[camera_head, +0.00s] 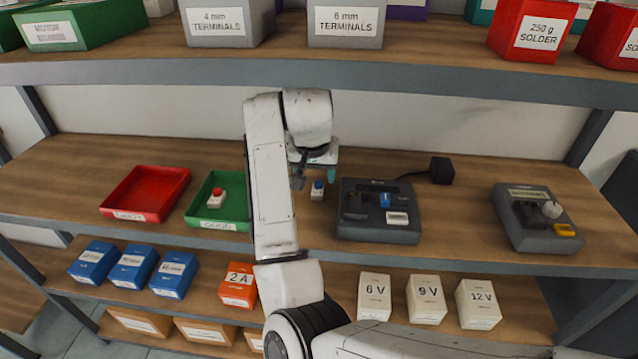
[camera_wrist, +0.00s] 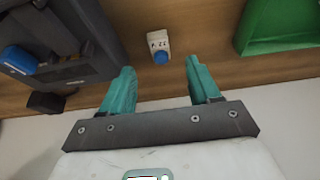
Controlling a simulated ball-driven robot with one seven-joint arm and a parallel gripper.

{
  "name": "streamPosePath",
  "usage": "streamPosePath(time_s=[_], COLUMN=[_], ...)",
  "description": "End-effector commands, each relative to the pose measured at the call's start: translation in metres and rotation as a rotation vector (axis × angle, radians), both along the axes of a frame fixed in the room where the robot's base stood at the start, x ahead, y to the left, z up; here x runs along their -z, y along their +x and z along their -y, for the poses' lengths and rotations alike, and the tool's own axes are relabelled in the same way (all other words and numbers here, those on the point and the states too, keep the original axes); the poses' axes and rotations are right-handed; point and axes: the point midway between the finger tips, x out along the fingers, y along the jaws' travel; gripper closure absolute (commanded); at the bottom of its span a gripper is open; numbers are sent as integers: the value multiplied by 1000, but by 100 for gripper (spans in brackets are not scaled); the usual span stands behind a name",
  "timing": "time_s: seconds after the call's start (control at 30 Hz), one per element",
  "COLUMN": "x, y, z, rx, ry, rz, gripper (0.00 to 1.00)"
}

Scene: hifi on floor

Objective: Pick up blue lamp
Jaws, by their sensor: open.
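The blue lamp (camera_head: 318,190) is a small white block with a blue cap, standing on the middle shelf between the green tray and a dark grey device. In the wrist view the blue lamp (camera_wrist: 160,48) lies just beyond the fingertips, roughly in line with the gap between them. My gripper (camera_wrist: 160,72) has teal fingers spread apart with nothing between them. In the head view my gripper (camera_head: 314,176) is above and behind the lamp, partly hidden by my own arm.
A green tray (camera_head: 203,222) holds a red-capped block (camera_head: 216,198); a red tray (camera_head: 128,206) is at its left. A dark grey device (camera_head: 375,231) stands close right of the lamp, with a black adapter (camera_head: 441,170) behind. Another grey device (camera_head: 537,240) is farther right. The upper shelf edge (camera_head: 430,82) is overhead.

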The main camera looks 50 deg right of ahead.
Motion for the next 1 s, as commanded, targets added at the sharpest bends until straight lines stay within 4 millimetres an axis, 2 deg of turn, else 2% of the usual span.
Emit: streamPosePath(time_s=[0.53, 0.87, 1.0], x=[59, 64, 64], y=[16, 18, 18], z=[22, 24, 24], rx=[1, 0, 0], ry=[1, 0, 0], rz=[-3, 0, 0], gripper=[38, 39, 53])
